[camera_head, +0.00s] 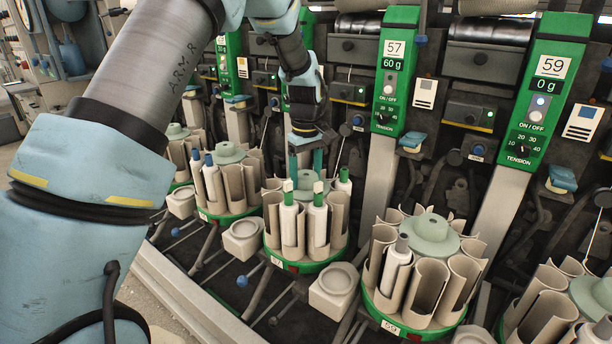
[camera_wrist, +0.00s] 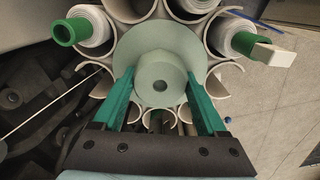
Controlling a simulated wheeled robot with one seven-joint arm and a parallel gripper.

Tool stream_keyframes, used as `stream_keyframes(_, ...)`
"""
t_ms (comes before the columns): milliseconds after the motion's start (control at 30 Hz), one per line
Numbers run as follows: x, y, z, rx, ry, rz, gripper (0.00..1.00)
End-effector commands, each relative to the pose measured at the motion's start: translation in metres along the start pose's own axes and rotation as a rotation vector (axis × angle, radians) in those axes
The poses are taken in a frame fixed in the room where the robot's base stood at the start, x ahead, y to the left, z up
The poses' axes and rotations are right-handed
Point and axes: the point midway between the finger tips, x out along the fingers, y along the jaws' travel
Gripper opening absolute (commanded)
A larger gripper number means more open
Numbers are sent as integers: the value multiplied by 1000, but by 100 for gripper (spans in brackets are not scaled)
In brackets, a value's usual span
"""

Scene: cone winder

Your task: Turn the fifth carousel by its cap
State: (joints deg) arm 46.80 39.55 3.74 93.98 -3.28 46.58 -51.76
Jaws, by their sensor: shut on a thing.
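My gripper (camera_head: 305,165) reaches down from above onto the carousel (camera_head: 297,266) under the panel marked 57. Its two green fingers also show in the wrist view (camera_wrist: 161,98), one on each side of the pale green cap (camera_wrist: 160,70), shut on its raised knob. In the head view, the fingers and bobbins partly hide the cap. Beige tubes ring the cap, with white bobbins (camera_head: 289,222) standing in several of them. In the wrist view, a bobbin with a green end (camera_wrist: 88,27) lies at upper left and another (camera_wrist: 233,38) at upper right.
The carousel marked 59 (camera_head: 395,326) stands to the right, with one bobbin at its front. More carousels (camera_head: 226,215) stand to the left and at the right edge. Green panels (camera_head: 394,70) and levers stand close behind. Beige cups (camera_head: 334,285) sit between carousels.

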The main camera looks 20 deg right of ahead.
Motion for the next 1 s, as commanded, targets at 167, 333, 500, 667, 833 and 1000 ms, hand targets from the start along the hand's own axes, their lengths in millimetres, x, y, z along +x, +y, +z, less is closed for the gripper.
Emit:
stream_keyframes(167,-1,0,0,-34,1,1,0)
stream_keyframes(333,0,0,0,-43,1,1,0)
stream_keyframes(500,0,0,0,-43,1,1,0)
stream_keyframes(667,0,0,0,-42,1,1,79)
stream_keyframes(833,0,0,0,-42,1,1,98)
stream_keyframes(1000,0,0,0,-42,0,0,100)
